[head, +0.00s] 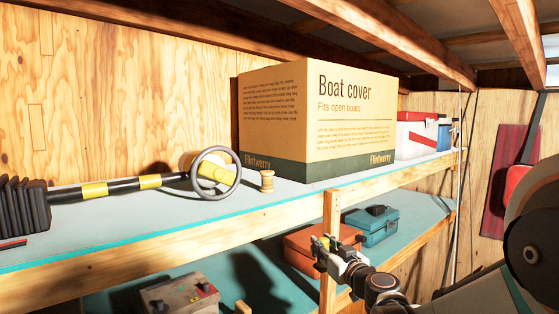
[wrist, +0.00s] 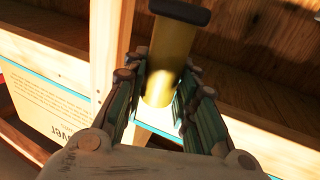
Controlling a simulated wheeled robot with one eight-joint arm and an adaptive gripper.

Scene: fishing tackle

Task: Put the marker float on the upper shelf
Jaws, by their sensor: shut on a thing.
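My gripper (wrist: 160,105) is shut on the marker float (wrist: 170,62), a yellow cylinder with a dark end cap. The float stands out between the two fingers in the wrist view. In the head view my gripper (head: 328,250) is in front of the wooden post, below the front edge of the upper shelf (head: 150,243) in the picture. The float is small there and mostly hidden by the fingers. The upper shelf has a pale top and a teal front edge.
A boat cover box (head: 315,120) fills the middle of the upper shelf. A wooden spool (head: 267,181) and a black-and-yellow pole with a ring (head: 140,183) lie left of it. The lower shelf holds a teal case (head: 372,228) and a grey box (head: 180,296). A post (head: 329,215) joins the shelves.

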